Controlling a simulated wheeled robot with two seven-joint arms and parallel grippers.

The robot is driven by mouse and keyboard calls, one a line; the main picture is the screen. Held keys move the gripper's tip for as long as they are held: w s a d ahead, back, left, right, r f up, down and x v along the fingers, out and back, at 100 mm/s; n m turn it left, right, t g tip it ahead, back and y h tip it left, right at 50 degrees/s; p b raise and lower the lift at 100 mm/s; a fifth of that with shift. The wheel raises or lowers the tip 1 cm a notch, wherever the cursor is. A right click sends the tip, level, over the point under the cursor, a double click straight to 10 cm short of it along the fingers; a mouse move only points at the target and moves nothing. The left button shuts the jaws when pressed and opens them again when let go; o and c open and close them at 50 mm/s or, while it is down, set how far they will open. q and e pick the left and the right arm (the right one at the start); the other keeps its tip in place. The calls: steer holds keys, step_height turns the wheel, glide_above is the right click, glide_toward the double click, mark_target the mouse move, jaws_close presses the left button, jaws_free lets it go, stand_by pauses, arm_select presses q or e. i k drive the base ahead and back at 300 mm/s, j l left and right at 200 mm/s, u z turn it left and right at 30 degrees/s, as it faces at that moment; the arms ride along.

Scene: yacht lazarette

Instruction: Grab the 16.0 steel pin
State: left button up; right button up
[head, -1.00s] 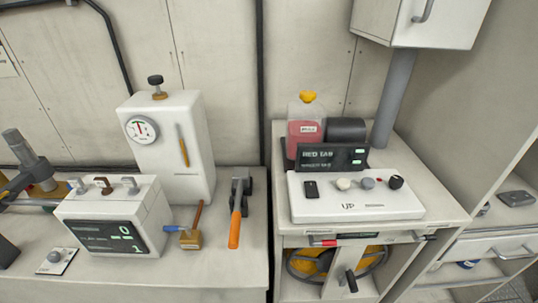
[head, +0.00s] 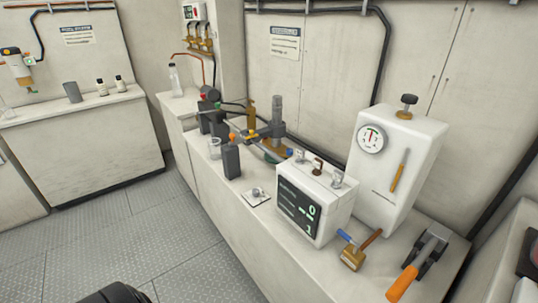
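I cannot make out a pin marked 16.0 from here. A white box with a dark display (head: 315,208) stands on the long bench (head: 235,225), with three small fittings on top, two grey and one brown (head: 318,166). A small grey piece (head: 256,193) sits on a white card left of the box. Neither of my grippers is in view.
A white gauge cabinet (head: 402,170), a brass block with a wooden handle (head: 354,256) and an orange-handled tool (head: 405,280) stand at the right. A dark bottle (head: 231,160) stands further left. A side counter (head: 80,150) holds small bottles. The floor (head: 110,235) between is clear.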

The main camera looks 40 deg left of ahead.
mark_target(300, 152)
steer(key=u, duration=0.9)
steer(key=z, duration=0.45)
steer(key=j+z, duration=0.4)
steer(key=k+j+z, duration=0.1)
steer(key=j+z, duration=0.3)
steer(key=k+j+z, duration=0.15)
steer(key=j+z, duration=0.25)
steer(key=k+j+z, duration=0.2)
steer(key=j+z, duration=0.2)
steer(key=k+j, duration=0.15)
steer(key=i, duration=0.5)
